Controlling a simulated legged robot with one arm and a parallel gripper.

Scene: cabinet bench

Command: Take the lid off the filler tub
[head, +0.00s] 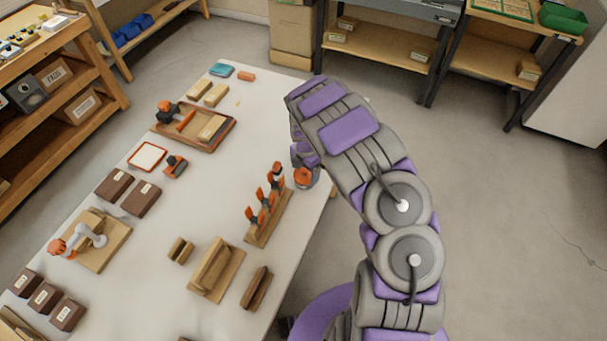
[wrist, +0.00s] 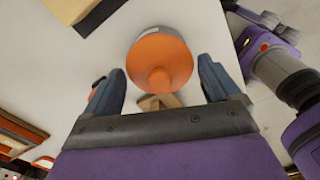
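The filler tub (head: 313,182) is a small grey round tub near the right edge of the white bench, partly hidden behind my arm in the head view. Its orange lid (head: 303,176) has a knob and sits on the tub. In the wrist view the lid (wrist: 158,66) faces the camera, with the knob toward my gripper, and the tub's grey rim shows around it. My gripper (wrist: 160,88) is open, its two dark fingers apart on either side below the lid's middle. Nothing is between the fingertips except the view of the lid. I cannot tell whether they touch it.
A wooden rack with orange-handled tools (head: 265,215) stands close to the tub's left. A wooden tray (head: 195,142), dark boxes (head: 141,198) and wooden blocks (head: 215,270) lie farther left on the white bench (head: 225,200). Bare bench lies between the tray and the tub.

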